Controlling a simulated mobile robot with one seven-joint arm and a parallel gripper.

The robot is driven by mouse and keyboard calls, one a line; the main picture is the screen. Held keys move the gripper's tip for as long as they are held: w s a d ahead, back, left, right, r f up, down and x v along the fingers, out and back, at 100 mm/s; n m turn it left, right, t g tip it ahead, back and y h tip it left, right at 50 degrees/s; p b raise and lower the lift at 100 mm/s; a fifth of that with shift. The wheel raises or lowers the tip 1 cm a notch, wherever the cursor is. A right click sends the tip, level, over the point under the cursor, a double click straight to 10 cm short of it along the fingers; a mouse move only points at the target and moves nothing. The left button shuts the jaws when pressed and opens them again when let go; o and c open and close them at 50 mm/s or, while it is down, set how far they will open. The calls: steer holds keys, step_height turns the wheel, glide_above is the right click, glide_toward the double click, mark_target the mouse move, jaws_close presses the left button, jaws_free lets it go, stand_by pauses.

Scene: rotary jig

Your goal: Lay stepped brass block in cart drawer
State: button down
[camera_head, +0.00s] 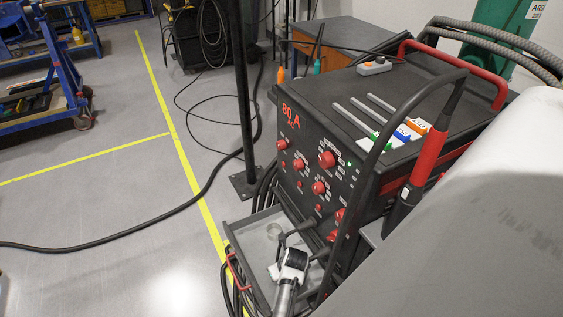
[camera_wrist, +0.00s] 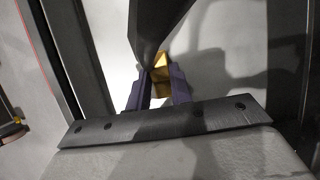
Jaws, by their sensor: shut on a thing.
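The stepped brass block (camera_wrist: 162,62) shows in the wrist view as a small gold piece between the dark purple fingers of my gripper (camera_wrist: 160,80). My gripper is shut on it, and the fingers and a black part in front hide much of the block. I cannot tell whether the block touches a surface. The cart drawer (camera_head: 256,236) is a grey open tray at the lower front of the black welding unit, pulled out in the head view. I cannot make out the brass block in the head view.
A small round pale item (camera_head: 274,231) lies in the drawer. The black welding unit (camera_head: 320,150) stands behind, with a looped cable and red-handled torch (camera_head: 428,158). Floor left of the yellow line is mostly clear.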

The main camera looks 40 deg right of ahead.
steer(key=shift+f, duration=0.1)
steer(key=c, duration=1.3)
jaws_free()
steer(key=shift+o, duration=0.2)
